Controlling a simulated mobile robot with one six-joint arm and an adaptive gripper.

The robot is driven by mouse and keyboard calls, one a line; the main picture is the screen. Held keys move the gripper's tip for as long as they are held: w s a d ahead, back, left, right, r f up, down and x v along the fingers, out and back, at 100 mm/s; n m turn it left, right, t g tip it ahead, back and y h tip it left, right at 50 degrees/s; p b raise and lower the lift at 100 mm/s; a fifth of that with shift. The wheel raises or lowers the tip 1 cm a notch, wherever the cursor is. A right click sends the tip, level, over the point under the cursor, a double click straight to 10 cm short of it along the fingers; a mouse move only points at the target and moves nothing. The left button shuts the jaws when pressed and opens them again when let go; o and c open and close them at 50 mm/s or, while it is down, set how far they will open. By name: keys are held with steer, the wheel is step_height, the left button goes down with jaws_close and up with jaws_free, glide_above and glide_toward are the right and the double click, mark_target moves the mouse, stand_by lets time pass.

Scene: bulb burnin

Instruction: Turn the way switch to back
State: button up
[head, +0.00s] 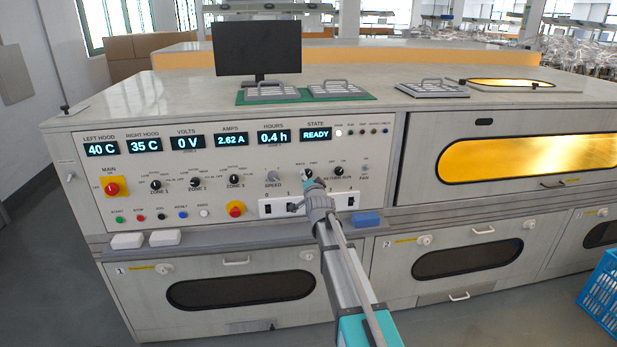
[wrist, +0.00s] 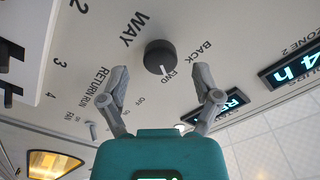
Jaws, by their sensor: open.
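The way switch (wrist: 160,57) is a dark round knob on the panel, seen in the wrist view between the words WAY, BACK and FWD. Its white mark points toward FWD. In the head view the way switch (head: 307,173) sits just above the end of my arm and is partly covered. My gripper (wrist: 161,72) is open, with one finger on each side of the knob in the picture. I cannot tell how far the fingertips are from the panel. In the head view my gripper (head: 313,188) is in front of the panel's lower middle.
The return run knob (head: 337,171) is close on the right, with the fan toggle (head: 365,169) beyond it. The state display (head: 316,134) reads READY.

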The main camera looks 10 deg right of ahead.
steer(key=shift+w, duration=1)
jaws_close()
steer(key=shift+n, duration=0.4)
steer(key=n, duration=1.1)
steer(key=shift+d, duration=0.1)
